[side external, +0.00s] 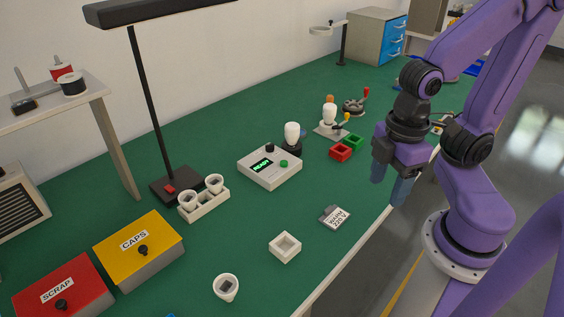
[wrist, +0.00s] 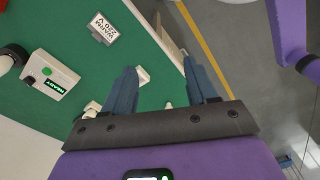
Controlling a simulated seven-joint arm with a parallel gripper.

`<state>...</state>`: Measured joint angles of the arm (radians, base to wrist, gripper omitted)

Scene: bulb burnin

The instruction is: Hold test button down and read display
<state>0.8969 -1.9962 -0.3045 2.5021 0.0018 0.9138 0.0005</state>
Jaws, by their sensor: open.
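The white tester box (side external: 270,167) stands mid-table in the side external view. Its dark display (side external: 262,165) shows green text that looks like READY. A green button (side external: 284,163) and a black knob (side external: 270,147) are on its top. The tester (wrist: 45,76) also shows at the left of the wrist view, with its lit display (wrist: 55,86) and green button (wrist: 47,71). My gripper (side external: 390,190) is open and empty near the table's right edge, well apart from the tester. Its two blue fingers (wrist: 160,85) are spread in the wrist view.
A white bulb (side external: 292,132) stands in a black base behind the tester. Red (side external: 341,152) and green (side external: 354,142) trays are to its right. A label card (side external: 334,217) and a small white tray (side external: 285,247) lie in front. A black lamp post (side external: 150,100) rises behind. Green table is clear between.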

